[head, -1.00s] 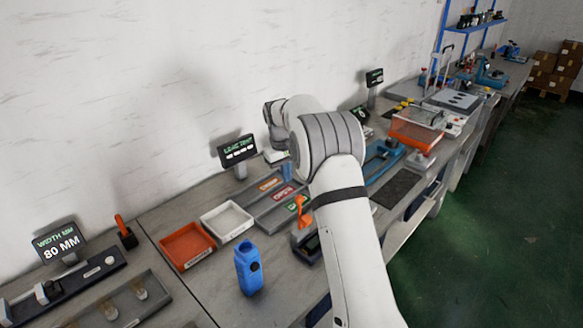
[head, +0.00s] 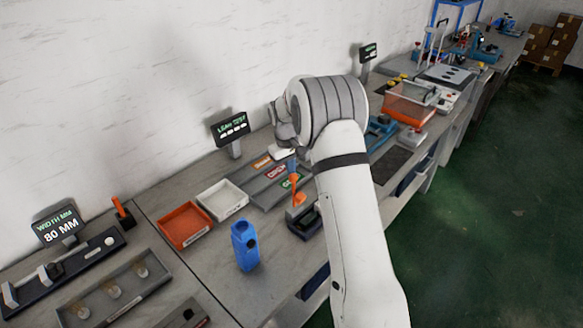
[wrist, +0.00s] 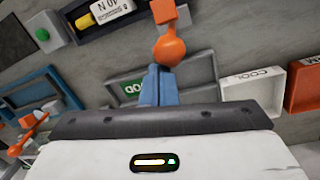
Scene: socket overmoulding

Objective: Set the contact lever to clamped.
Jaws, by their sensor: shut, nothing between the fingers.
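An orange lever (head: 299,199) stands up from a dark fixture (head: 304,224) near the front of the bench in the head view. In the wrist view its orange ball-like part (wrist: 170,50) and a squarer orange piece above it (wrist: 166,12) show right at my fingertips. My gripper (wrist: 157,70) has blue fingers that are shut together and empty. In the head view the gripper (head: 292,168) is just above and behind the lever. I cannot tell whether the fingertips touch the lever. No label for the lever's position is readable.
A blue bottle-shaped part (head: 245,245) stands left of the fixture. An orange tray (head: 185,226) and a white tray (head: 222,200) lie behind it. Grey labelled trays (head: 262,180) lie near the gripper. A display (head: 230,128) stands at the wall.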

